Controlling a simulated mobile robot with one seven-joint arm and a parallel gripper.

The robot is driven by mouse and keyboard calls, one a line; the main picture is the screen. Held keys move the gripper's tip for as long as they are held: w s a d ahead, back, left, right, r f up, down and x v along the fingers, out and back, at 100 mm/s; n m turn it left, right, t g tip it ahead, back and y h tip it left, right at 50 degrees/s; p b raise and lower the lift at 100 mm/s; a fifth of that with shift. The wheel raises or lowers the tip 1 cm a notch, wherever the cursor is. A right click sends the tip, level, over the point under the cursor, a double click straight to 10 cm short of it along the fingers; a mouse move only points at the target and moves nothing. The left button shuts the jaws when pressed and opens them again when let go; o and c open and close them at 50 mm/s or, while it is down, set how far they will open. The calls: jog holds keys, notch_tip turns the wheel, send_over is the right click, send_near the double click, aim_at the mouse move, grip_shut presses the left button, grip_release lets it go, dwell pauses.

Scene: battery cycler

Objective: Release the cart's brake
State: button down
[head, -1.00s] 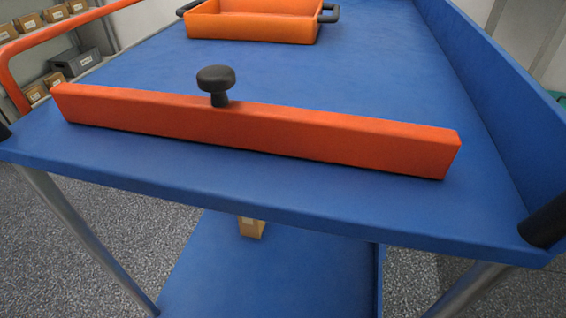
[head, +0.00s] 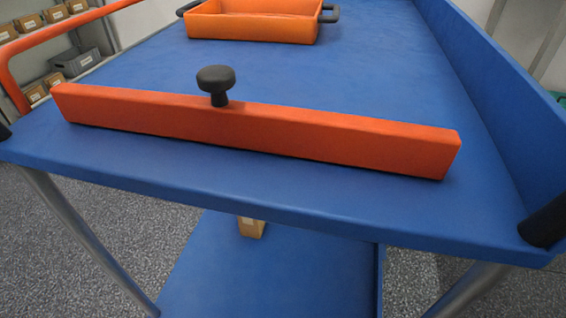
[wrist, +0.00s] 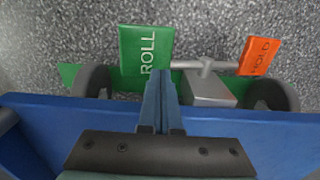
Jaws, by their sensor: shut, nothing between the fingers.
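The cart's brake shows in the wrist view as a rocker bar (wrist: 205,65) with a green pedal (wrist: 146,52) marked ROLL on the left and an orange pedal (wrist: 260,57) marked HOLD on the right. The green pedal looks larger than the orange one. My gripper (wrist: 160,88) is shut and empty, its fingertips at the lower edge of the green pedal. I cannot tell whether they touch it. The blue cart top (head: 400,75) fills the head view, where my gripper and the pedals are not visible.
An orange bar (head: 250,130) with a black knob (head: 216,80) lies across the cart top, with an orange tray (head: 255,25) behind it. A small box (head: 251,227) sits on the lower shelf (head: 270,275). Dark wheels (wrist: 92,80) flank the brake. Speckled floor surrounds the cart.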

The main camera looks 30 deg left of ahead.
jog(key=shift+w+f+b, duration=0.1)
jog(key=shift+f+b, duration=1.7)
jog(key=shift+f, duration=0.9)
dwell(0.7)
jog(key=r+p, duration=0.3)
jog(key=shift+s+d+p, duration=0.15)
jog(key=shift+s+p, duration=0.1)
jog(key=shift+p, duration=0.1)
notch_tip(320, 180, up, 4)
jog(key=p, duration=0.5)
jog(key=shift+w+r, duration=0.15)
jog(key=shift+r, duration=0.1)
jog(key=shift+f, duration=0.1)
